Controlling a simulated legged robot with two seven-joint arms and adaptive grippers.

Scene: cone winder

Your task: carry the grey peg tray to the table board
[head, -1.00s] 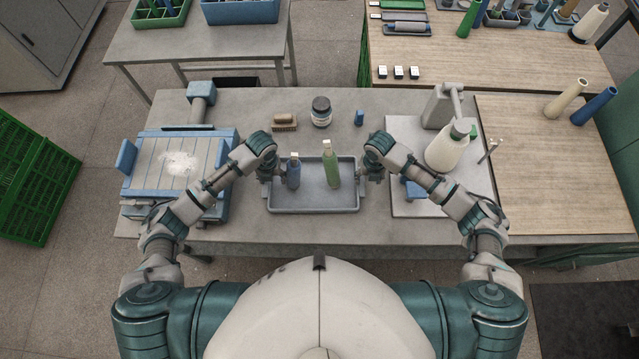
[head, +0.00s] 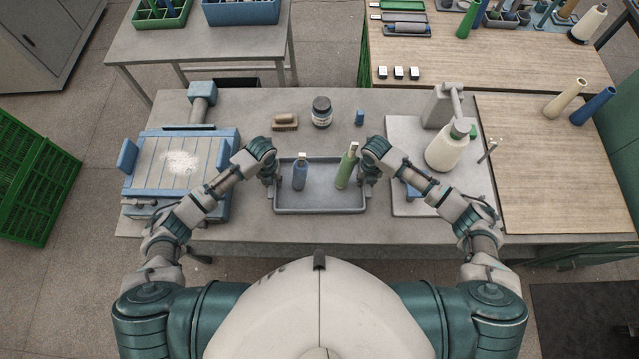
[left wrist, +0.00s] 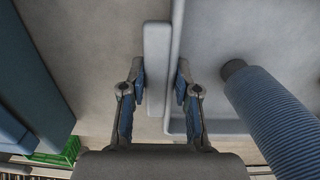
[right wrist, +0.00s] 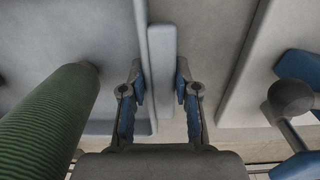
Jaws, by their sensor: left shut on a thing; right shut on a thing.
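The grey peg tray (head: 320,211) is in front of me in the head view. My right gripper (head: 368,175) is shut on the right side lip, seen in the right wrist view (right wrist: 163,80). I cannot tell whether the tray is clear of the table. A wooden board (head: 545,165) lies at the right.
A grey plate (head: 410,135) with a large white cone (head: 447,150) stands between tray and wooden board. A brush (head: 285,121), a dark jar (head: 321,112) and a small blue item (head: 360,117) lie behind. A blue-framed device (head: 180,165) is left.

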